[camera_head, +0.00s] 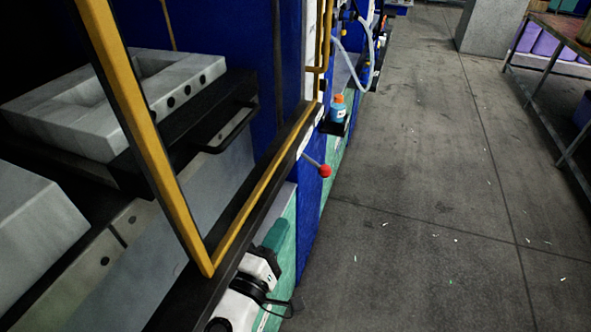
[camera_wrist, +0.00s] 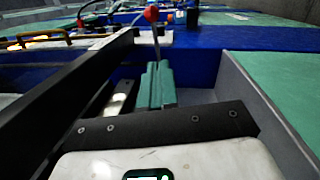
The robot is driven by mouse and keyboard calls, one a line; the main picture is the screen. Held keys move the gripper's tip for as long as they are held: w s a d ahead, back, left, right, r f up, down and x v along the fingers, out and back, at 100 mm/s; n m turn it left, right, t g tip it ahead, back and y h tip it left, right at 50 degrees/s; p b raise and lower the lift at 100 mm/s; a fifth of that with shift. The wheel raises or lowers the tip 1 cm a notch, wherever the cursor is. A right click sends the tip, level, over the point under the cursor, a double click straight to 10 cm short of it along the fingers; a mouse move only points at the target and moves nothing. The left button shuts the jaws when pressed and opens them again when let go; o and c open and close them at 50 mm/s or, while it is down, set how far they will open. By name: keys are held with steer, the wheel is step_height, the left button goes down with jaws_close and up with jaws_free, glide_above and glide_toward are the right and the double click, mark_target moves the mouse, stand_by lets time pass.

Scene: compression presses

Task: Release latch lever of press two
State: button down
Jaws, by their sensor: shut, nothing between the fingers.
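The latch lever (camera_head: 324,171) is a thin metal rod with a red ball at its end. It juts out to the right from the blue press front in the head view. In the wrist view the lever (camera_wrist: 152,14) stands at the top middle, its ball up, beyond my fingertips. My gripper (camera_head: 276,234) has teal fingers and sits low beside the press, below and left of the lever in the head view. In the wrist view my gripper (camera_wrist: 157,72) has its fingers together and empty. The rod's lower part runs behind the fingertips, so I cannot tell if they touch.
A yellow-framed guard (camera_head: 150,140) stands at the left, in front of the grey mould block (camera_head: 120,95). A blue bottle with an orange cap (camera_head: 338,110) sits on a small ledge beyond the lever. The grey floor (camera_head: 430,200) at the right is open. A rack stands far right.

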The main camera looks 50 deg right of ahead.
steer(key=shift+w+a+r+t, duration=0.2)
steer(key=shift+w+r+t, duration=0.1)
steer(key=shift+w, duration=0.2)
steer(key=p, duration=0.3)
glide_toward(318, 168)
steer(key=w+d, duration=0.2)
steer(key=w, duration=0.1)
steer(key=d, duration=0.1)
steer(key=s+d, duration=0.1)
steer(key=shift+s+d+r+p, duration=0.15)
steer(key=shift+s+d+p, duration=0.05)
steer(key=shift+d+p, duration=0.2)
